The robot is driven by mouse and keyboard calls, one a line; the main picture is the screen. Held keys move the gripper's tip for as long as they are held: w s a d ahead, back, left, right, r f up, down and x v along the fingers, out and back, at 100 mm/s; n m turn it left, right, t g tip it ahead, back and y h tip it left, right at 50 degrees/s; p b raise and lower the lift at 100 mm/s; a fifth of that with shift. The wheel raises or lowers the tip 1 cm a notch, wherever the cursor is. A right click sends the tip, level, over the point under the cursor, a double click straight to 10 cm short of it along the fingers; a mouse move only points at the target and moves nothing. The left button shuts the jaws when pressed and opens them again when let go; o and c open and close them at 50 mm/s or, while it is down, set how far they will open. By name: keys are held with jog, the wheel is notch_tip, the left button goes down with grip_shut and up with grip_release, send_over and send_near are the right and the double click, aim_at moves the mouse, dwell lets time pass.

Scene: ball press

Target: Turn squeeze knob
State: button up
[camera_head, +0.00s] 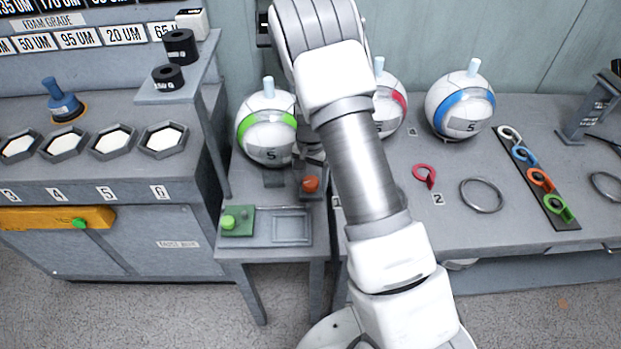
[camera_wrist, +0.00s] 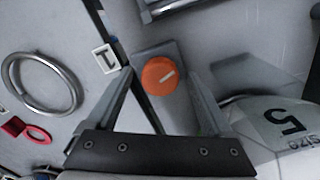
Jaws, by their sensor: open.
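The orange-red knob (camera_head: 311,184) sits on a grey block on the small stand, in front of the green-striped ball (camera_head: 266,132). In the wrist view the round orange knob (camera_wrist: 166,76) carries a white line slanting up to the right. My gripper (camera_wrist: 155,90) is open, with one finger on each side of the knob in that picture. The fingers look empty; whether they touch the knob I cannot tell. In the head view my arm hides most of the gripper.
A green block with a green button (camera_head: 229,221) and a shallow grey tray (camera_head: 291,227) lie in front of the knob. Red-striped (camera_head: 388,104) and blue-striped (camera_head: 461,105) balls stand right. A metal ring (camera_head: 481,195) and red clip (camera_head: 424,176) lie on the right table.

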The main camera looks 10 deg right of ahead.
aim_at(311, 181)
notch_tip(311, 181, up, 18)
jog(key=p, duration=0.2)
jog(key=shift+f, duration=0.25)
jog(key=s+r+n+t+y+p, duration=0.1)
jog(key=s+r+n+t+p, duration=0.15)
jog(key=s+r, duration=1.2)
jog(key=s+r+n+t+h+p, duration=0.1)
jog(key=s+r+n+t, duration=0.2)
jog(key=s, duration=0.9)
notch_tip(311, 181, up, 3)
jog(key=shift+s+r+n, duration=0.15)
jog(key=shift+s+n, duration=0.25)
jog(key=shift+n, duration=0.45)
jog(key=shift+a, duration=0.2)
